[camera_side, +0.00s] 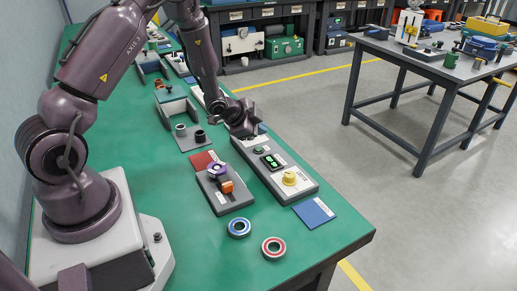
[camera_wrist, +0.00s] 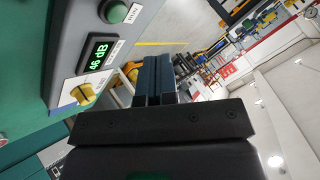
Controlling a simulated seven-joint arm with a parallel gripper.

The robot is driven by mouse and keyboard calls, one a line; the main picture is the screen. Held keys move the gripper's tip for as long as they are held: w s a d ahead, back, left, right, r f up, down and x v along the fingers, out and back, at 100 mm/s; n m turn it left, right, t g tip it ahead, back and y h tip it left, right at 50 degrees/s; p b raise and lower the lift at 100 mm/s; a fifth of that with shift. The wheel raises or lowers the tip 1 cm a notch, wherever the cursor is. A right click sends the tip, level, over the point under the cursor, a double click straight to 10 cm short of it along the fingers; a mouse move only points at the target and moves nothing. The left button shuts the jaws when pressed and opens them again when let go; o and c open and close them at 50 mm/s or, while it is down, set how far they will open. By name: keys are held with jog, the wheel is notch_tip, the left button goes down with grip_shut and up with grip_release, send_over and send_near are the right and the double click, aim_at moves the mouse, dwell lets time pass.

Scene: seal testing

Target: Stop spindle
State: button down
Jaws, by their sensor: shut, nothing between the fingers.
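A long grey control panel (camera_side: 272,180) lies on the green bench. It carries a green round button (camera_side: 258,150), a lit display (camera_side: 271,161) and a yellow knob (camera_side: 289,178).
A blue-ringed bearing (camera_side: 239,227) and a red-ringed bearing (camera_side: 273,247) lie near the bench's front. A blue mat (camera_side: 314,212) lies before the panel, a red mat (camera_side: 201,160) behind the grey block. A small tray (camera_side: 190,137) holds cylindrical parts left of my gripper.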

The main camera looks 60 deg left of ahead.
aim_at(259, 150)
jog(key=shift+f, duration=1.65)
dwell(0.8)
jog(key=shift+f, duration=0.4)
jog(key=shift+f, duration=0.4)
dwell(0.7)
jog(key=shift+r, duration=0.8)
jog(key=shift+r, duration=2.55)
